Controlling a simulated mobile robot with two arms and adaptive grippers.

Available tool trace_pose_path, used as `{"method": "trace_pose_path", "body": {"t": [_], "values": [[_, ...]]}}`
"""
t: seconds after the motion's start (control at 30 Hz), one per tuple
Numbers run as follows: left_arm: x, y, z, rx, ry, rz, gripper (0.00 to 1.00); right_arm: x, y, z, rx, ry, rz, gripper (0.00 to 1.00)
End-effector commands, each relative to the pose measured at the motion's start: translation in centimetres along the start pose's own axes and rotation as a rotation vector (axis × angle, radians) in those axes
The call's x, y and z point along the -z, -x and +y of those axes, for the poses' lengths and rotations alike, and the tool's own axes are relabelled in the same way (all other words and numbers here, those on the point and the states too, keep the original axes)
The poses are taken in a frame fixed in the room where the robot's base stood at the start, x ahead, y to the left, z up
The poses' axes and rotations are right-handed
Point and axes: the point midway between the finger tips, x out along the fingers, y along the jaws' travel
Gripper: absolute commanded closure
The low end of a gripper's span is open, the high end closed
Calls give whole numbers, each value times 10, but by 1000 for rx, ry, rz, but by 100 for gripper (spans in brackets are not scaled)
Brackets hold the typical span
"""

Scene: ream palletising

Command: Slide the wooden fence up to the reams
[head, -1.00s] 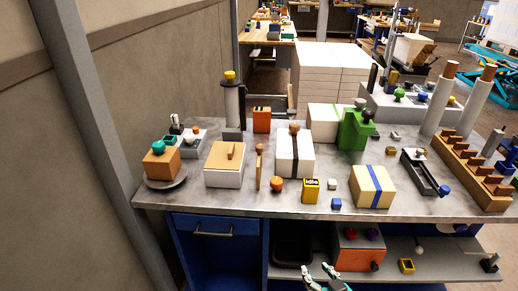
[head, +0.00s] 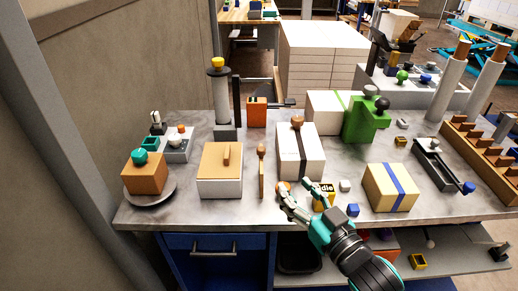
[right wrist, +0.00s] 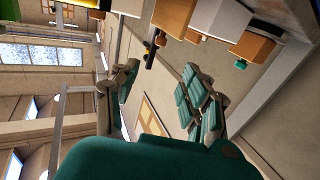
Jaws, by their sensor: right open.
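A thin upright wooden board with a round knob, which looks like the wooden fence (head: 261,178), stands between a wood-topped white box and a white ream with a brown band (head: 312,160). A narrow gap separates it from that ream. My right gripper (head: 295,186) is open and empty at the table's front edge, right of and nearer than the fence. It also shows open in the right wrist view (right wrist: 160,70). My left gripper is out of view.
The wood-topped box (head: 220,186) is close left of the fence. An orange ball (head: 281,186), partly hidden, and a yellow box (head: 328,190) are by my right fingers. The front strip of grey table (head: 235,212) is clear.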

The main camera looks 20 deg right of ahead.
Motion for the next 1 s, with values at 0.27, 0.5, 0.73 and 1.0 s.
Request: {"method": "trace_pose_path", "body": {"t": [0.27,0.5,0.73,1.0], "values": [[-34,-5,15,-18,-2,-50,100,2,-47,0,0,3,2,54],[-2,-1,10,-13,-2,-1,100,2,-99,0,-1,2,1,54],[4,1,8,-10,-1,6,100,0,-140,0,-1,2,-1,54],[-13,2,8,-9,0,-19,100,-1,-160,0,0,2,-1,54]]}}
